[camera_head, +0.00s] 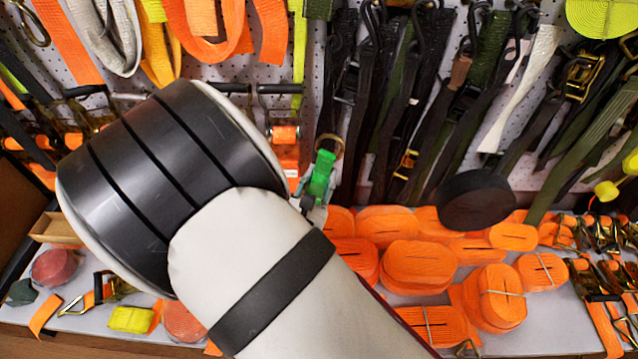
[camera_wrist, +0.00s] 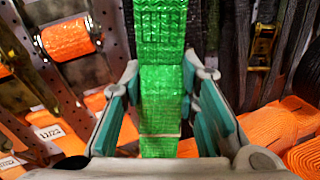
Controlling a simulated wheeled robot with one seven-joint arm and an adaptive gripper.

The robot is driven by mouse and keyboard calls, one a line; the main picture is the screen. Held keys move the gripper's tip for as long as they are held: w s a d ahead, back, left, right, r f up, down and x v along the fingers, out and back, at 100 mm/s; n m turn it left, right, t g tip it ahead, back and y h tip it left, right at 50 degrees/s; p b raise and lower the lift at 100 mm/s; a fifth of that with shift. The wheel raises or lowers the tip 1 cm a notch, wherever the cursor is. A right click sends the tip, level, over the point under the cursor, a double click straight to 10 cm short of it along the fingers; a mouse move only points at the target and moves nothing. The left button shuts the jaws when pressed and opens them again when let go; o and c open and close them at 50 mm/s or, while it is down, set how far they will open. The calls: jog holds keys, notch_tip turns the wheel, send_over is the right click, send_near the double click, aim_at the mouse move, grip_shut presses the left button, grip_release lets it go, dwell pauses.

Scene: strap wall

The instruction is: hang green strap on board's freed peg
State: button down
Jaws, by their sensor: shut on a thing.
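The green strap (camera_head: 320,177) hangs in front of the pegboard near the middle of the head view, with a brass-coloured ring at its top. In the wrist view the green strap (camera_wrist: 160,85) runs straight up between the fingers and out of the top of the frame. My gripper (camera_wrist: 160,78) is shut on it, with a grey and teal finger on each side. In the head view my gripper is mostly hidden behind my arm. The perforated pegboard (camera_head: 272,74) stands behind. I cannot tell which peg is free; the pegs near the strap are hidden or too small.
Dark straps (camera_head: 390,100) hang thickly just right of the green strap. Orange and yellow straps (camera_head: 220,30) hang at the upper left. Coiled orange straps (camera_head: 418,265) cover the shelf (camera_head: 570,325) below. A round black coil (camera_head: 476,201) sticks out at the right.

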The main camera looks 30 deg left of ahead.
aim_at(325, 150)
jog(key=shift+w+a+f+b, duration=0.1)
jog(key=shift+w+a+b, duration=0.2)
jog(key=shift+w+a, duration=0.45)
jog(key=shift+w+a+f+b, duration=0.15)
jog(key=shift+w+a+b, duration=0.2)
jog(key=shift+w, duration=0.75)
jog(key=shift+w+a+f+b, duration=0.1)
jog(key=shift+w+a+b, duration=0.15)
jog(key=shift+w+a, duration=0.5)
jog(key=shift+w+a+f+b, duration=0.1)
jog(key=shift+w+f+b, duration=0.35)
jog(key=shift+w+f, duration=0.2)
jog(key=c, duration=1.2)
grip_release()
jog(key=shift+o, duration=0.2)
